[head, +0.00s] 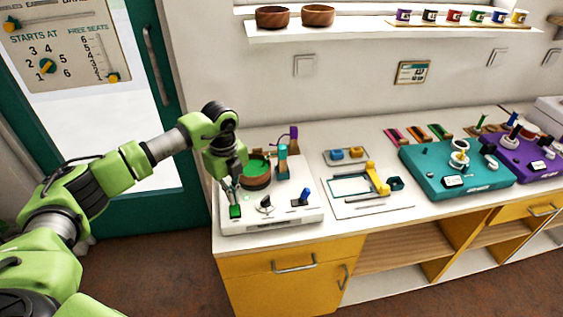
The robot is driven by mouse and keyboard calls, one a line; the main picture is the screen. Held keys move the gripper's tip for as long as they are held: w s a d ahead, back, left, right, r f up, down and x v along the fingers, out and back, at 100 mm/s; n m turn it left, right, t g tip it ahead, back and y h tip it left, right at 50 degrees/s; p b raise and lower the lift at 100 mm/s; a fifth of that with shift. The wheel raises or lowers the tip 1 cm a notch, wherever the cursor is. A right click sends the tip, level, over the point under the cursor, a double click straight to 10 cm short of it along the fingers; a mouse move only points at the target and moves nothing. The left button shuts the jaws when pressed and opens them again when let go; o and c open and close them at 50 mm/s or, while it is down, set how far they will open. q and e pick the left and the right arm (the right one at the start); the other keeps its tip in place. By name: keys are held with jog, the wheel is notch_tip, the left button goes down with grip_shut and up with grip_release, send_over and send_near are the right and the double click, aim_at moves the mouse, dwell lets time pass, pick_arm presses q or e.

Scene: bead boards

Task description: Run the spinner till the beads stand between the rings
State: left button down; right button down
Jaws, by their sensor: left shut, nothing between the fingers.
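The spinner (305,222) is a white box on the left end of the counter. A round wooden bowl (257,183) with a green inside stands on it; beads and rings are too small to tell there. On the front of its top are a green button (236,212), a small dark-and-light knob (265,204) and a blue lever (305,196). A teal post (282,160) rises beside the bowl. My left gripper (229,187) is shut and empty, pointing down just above the green button; whether it touches is unclear. It partly covers the bowl's left side. My right gripper is out of view.
A tray with a yellow-handled tool (377,180) lies right of the spinner. A teal box (430,180) and a purple box (545,172) stand farther right. Above, a shelf (350,31) holds two wooden bowls and several small cups. A strip of counter between is clear.

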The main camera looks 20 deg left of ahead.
pick_arm(q)
jog(key=shift+f+b, duration=0.55)
jog(key=shift+f, duration=0.5)
jog(key=shift+r+p, duration=2)
jog(key=shift+r, duration=0.75)
jog(key=shift+f, duration=0.1)
